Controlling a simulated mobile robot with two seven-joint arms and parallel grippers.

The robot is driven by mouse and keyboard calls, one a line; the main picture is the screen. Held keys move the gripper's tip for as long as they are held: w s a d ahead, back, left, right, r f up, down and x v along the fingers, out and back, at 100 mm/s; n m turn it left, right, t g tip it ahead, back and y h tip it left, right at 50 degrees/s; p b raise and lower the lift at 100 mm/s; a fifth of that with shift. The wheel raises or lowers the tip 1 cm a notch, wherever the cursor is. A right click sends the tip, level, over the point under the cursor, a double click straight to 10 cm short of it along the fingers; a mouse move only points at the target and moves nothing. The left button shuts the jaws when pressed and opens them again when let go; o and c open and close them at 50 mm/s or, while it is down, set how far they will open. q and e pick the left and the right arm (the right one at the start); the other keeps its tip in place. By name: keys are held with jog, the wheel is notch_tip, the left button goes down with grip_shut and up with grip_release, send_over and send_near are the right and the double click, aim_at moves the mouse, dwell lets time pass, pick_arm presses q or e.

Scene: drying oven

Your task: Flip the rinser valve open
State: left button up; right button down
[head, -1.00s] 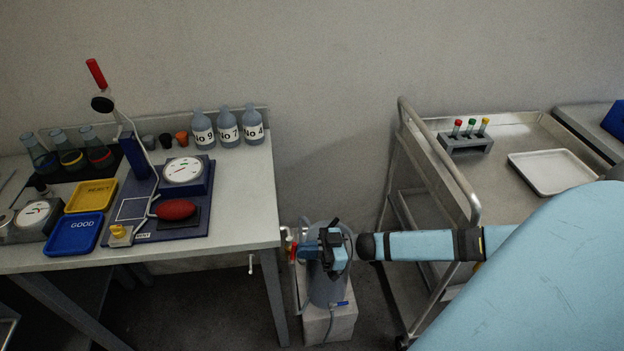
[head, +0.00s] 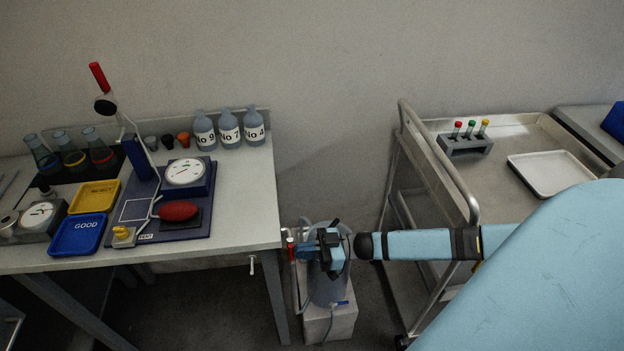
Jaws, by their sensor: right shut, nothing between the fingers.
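A grey cylindrical vessel (head: 325,292) stands on a white block (head: 330,325) on the floor, in the gap between the bench and the trolley. It appears to be the rinser. A small red lever-like part (head: 291,247) shows at its upper left; I cannot tell for sure that this is the valve or how it is set. A small blue handle (head: 341,303) is low on the front. My right gripper (head: 302,252) comes from the right over the vessel's top, shut and empty, its tips close to the red part. Contact cannot be told. The gripper hides much of the vessel's top. My left gripper is out of view.
The bench (head: 250,215) at left holds a gauge stand, a yellow tray (head: 95,196), a blue tray (head: 76,235) and several bottles and flasks. The steel trolley (head: 520,140) at right carries a tube rack (head: 465,146) and white tray (head: 553,172). My right arm crosses its near corner.

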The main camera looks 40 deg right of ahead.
pick_arm(q)
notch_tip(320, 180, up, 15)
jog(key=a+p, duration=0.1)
jog(key=p, duration=1.5)
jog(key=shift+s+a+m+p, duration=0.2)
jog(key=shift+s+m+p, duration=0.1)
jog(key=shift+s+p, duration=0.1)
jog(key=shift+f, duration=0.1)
